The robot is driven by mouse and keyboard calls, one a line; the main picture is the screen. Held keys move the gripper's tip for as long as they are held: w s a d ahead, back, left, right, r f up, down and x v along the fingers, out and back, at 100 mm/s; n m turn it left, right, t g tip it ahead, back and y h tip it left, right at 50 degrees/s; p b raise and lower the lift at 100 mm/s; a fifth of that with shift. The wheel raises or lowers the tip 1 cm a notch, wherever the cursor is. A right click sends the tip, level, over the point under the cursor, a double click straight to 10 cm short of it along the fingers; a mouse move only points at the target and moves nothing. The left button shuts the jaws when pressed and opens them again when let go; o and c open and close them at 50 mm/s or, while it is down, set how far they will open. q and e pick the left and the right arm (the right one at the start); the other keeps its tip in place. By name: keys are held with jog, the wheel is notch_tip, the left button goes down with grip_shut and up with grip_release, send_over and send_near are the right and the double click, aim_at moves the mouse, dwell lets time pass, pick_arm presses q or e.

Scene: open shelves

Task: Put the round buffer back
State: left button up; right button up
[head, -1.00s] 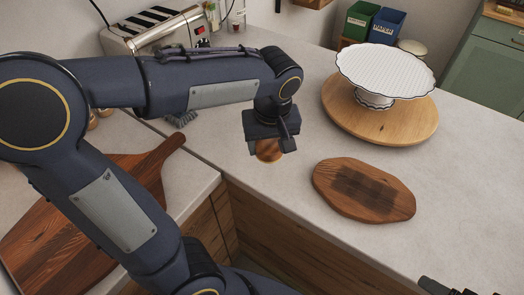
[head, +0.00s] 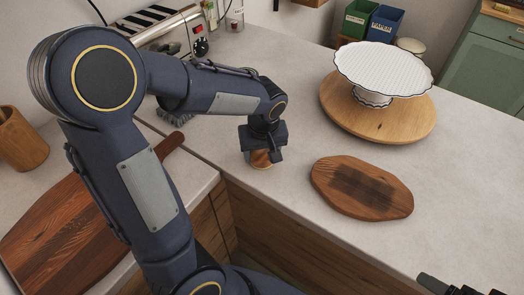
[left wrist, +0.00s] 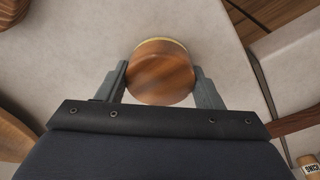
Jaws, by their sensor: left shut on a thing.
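The round buffer (head: 261,159) is a small round brown wooden piece below my left gripper (head: 262,152), by the counter's inner corner. In the left wrist view the buffer (left wrist: 161,72) shows a wood-grained round face and a pale yellow rim at its far edge. The left gripper (left wrist: 161,84) is shut on it, one finger on each side. The buffer is at or just above the pale counter; I cannot tell whether it touches. Part of my right gripper (head: 455,288) shows at the lower right edge; its jaw state is unclear.
A dark oval wooden board (head: 362,187) lies right of the buffer. Behind it, a white cake stand (head: 383,69) stands on a round wooden board (head: 415,125). A toaster (head: 165,32) is at the back left. A large paddle board (head: 60,235) and a wooden cup (head: 20,140) are at left.

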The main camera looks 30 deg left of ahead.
aim_at(263, 157)
pick_arm(q)
jog(key=o, duration=0.9)
jog(key=shift+f, duration=0.1)
jog(key=shift+o, duration=0.2)
notch_tip(263, 157, up, 12)
jog(key=s+d, duration=0.1)
jog(key=s+d+f+m+t+h, duration=0.1)
jog(key=s+m+t+h, duration=0.1)
jog(key=s, duration=0.6)
jog(key=s+d+f+m+t+h, duration=0.2)
jog(key=s+m+h, duration=0.1)
jog(key=s, duration=0.5)
jog(key=shift+f+m+p, duration=0.3)
jog(key=shift+m+p, duration=0.1)
jog(key=shift+m, duration=0.3)
jog(key=shift+d, duration=0.1)
